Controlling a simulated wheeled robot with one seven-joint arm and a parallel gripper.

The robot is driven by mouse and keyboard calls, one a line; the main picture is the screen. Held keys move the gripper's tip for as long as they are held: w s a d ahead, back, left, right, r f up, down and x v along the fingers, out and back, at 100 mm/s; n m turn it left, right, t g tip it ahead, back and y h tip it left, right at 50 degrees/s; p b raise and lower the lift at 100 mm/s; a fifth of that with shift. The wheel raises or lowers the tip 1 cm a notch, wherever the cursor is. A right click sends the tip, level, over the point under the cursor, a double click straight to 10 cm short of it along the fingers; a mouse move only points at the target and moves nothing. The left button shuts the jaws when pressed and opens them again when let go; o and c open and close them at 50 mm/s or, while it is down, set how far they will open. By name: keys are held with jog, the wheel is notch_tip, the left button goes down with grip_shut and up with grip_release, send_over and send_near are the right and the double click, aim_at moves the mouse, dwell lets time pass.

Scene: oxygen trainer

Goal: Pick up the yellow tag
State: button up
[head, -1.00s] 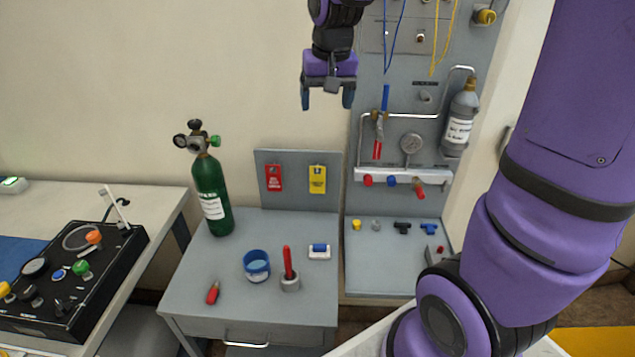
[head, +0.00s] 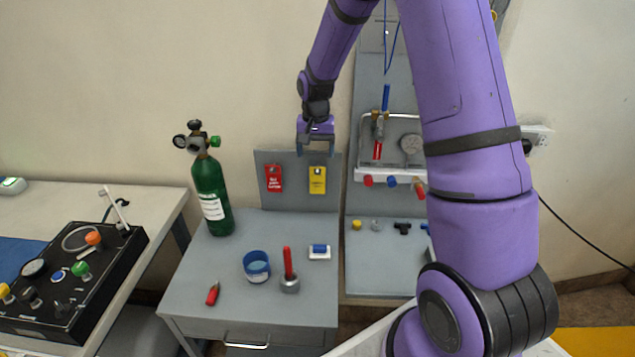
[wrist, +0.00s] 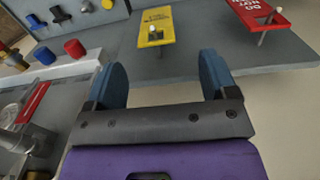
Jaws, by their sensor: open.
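The yellow tag (head: 317,181) hangs on a small peg on the grey upright panel (head: 290,203) behind the small table, to the right of a red tag (head: 274,178). My gripper (head: 315,152) is open and empty, at the panel's top edge and just above the yellow tag in the head view. In the wrist view the yellow tag (wrist: 156,26) lies beyond the gap between the two blue fingers (wrist: 166,75), apart from them. The red tag (wrist: 255,14) shows to its right there.
A green cylinder (head: 211,190) stands at the table's left. A blue cup (head: 256,267), a red-handled tool in a holder (head: 288,272) and a small blue-topped block (head: 320,251) stand on the table (head: 210,317). A valve board (head: 367,150) rises to the right.

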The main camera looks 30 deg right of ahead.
aim_at(318, 167)
jog(key=shift+s+d+f, duration=0.1)
jog(key=shift+f, duration=1.65)
jog(key=shift+s+d+f, duration=0.1)
jog(key=shift+f, duration=1.65)
jog(key=c, duration=1)
